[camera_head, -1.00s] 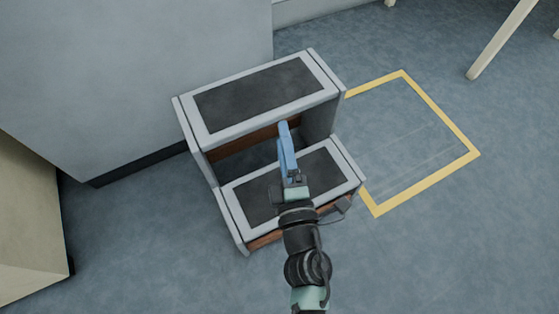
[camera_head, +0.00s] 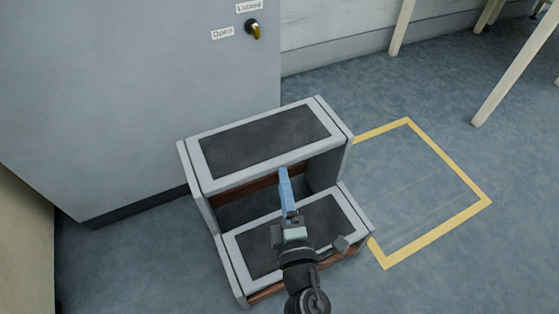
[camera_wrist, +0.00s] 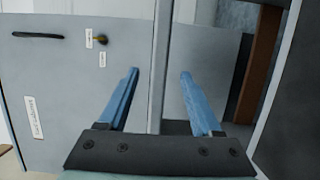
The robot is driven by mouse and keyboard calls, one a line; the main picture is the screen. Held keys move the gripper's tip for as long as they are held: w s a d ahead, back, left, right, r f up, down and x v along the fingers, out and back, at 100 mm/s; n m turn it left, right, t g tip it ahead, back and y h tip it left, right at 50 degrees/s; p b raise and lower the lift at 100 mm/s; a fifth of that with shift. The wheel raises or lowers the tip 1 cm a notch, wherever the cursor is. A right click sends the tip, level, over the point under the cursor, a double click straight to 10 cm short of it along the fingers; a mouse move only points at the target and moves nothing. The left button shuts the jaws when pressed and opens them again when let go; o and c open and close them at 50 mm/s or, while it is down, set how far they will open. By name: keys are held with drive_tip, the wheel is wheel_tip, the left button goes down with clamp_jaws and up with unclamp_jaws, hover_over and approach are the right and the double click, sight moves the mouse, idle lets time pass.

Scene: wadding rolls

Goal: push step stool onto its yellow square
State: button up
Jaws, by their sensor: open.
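The step stool (camera_head: 264,142) is grey with two dark treads and brown wood below them. It stands upright on the floor in the head view, left of the yellow square (camera_head: 439,240). The square is a taped outline on the floor, and its left side is hidden behind the stool. My gripper (camera_head: 285,172) is over the lower tread, in front of the upper step. In the wrist view my gripper (camera_wrist: 158,75) has its two blue fingers apart. A grey upright edge, seemingly of the stool, shows between them; I cannot tell whether they touch it.
A large grey cabinet (camera_head: 130,100) with a small knob (camera_head: 252,28) marked Open and Locked stands behind and left of the stool. Pale table legs (camera_head: 515,70) stand at the upper right. The floor inside the square is clear.

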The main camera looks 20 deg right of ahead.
sight(278, 156)
drive_tip(key=x, duration=0.8)
drive_tip(key=shift+w+d+b, duration=0.1)
drive_tip(key=shift+w+b, duration=0.2)
drive_tip(key=shift+w, duration=0.1)
clamp_jaws()
idle(1.0)
